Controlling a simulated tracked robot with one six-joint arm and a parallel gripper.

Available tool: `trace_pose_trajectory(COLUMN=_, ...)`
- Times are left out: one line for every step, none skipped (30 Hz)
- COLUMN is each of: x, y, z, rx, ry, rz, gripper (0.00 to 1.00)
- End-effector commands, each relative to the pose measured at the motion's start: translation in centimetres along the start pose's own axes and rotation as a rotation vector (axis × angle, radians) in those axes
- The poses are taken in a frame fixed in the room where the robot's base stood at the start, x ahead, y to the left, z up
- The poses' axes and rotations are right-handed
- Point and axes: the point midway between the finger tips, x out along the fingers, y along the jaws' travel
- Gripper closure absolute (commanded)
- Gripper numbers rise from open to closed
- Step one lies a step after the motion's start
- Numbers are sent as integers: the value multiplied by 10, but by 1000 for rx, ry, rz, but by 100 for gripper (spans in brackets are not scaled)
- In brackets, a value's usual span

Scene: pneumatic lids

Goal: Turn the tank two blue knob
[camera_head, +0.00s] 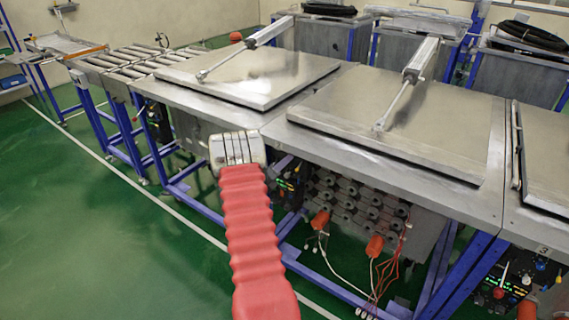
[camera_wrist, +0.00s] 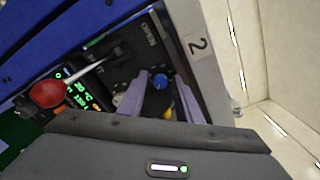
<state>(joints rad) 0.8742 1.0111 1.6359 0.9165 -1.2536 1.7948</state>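The tank two blue knob (camera_wrist: 160,81) shows in the wrist view on a black control panel (camera_wrist: 120,62), beside a metal plate marked 2 (camera_wrist: 197,46). My gripper (camera_wrist: 163,79) is open, with its two pale fingers apart on either side of the knob in the picture. I see a gap on each side of the knob; whether the fingertips reach its depth cannot be told. In the head view my red-sleeved arm reaches toward the front of the tanks, and its fingers and the knob are hidden there.
Near the knob are a yellow knob (camera_wrist: 168,113), a pale knob (camera_wrist: 118,101) and a red ball-ended lever (camera_wrist: 47,93). In the head view, flat metal lids (camera_head: 250,75) cover the tanks, and orange plugs with cables (camera_head: 320,219) hang below. Green floor (camera_head: 100,250) is clear at left.

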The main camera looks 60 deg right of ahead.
Motion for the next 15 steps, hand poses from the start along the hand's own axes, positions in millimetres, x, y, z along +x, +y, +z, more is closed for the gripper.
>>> trace_pose_trajectory(x=0, y=0, z=0, rx=0, ry=0, rz=0, gripper=72)
trace_pose_trajectory(x=0, y=0, z=0, rx=0, ry=0, rz=0, gripper=75)
trace_pose_trajectory(x=0, y=0, z=0, rx=0, ry=0, rz=0, gripper=77)
trace_pose_trajectory(x=0, y=0, z=0, rx=0, ry=0, rz=0, gripper=79)
trace_pose_trajectory(x=0, y=0, z=0, rx=0, ry=0, rz=0, gripper=82)
trace_pose_trajectory(x=0, y=0, z=0, rx=0, ry=0, rz=0, gripper=84)
trace_pose_trajectory(x=0, y=0, z=0, rx=0, ry=0, rz=0, gripper=86)
trace_pose_trajectory(x=0, y=0, z=0, rx=0, ry=0, rz=0, gripper=89)
trace_pose_trajectory(x=0, y=0, z=0, rx=0, ry=0, rz=0, gripper=91)
trace_pose_trajectory(x=0, y=0, z=0, rx=0, ry=0, rz=0, gripper=94)
trace_pose_trajectory(x=0, y=0, z=0, rx=0, ry=0, rz=1, gripper=96)
trace_pose_trajectory(x=0, y=0, z=0, rx=0, ry=0, rz=1, gripper=98)
trace_pose_trajectory(x=-1, y=0, z=0, rx=0, ry=0, rz=1, gripper=100)
trace_pose_trajectory(x=-1, y=0, z=0, rx=0, ry=0, rz=1, gripper=100)
trace_pose_trajectory(x=-1, y=0, z=0, rx=0, ry=-1, rz=1, gripper=100)
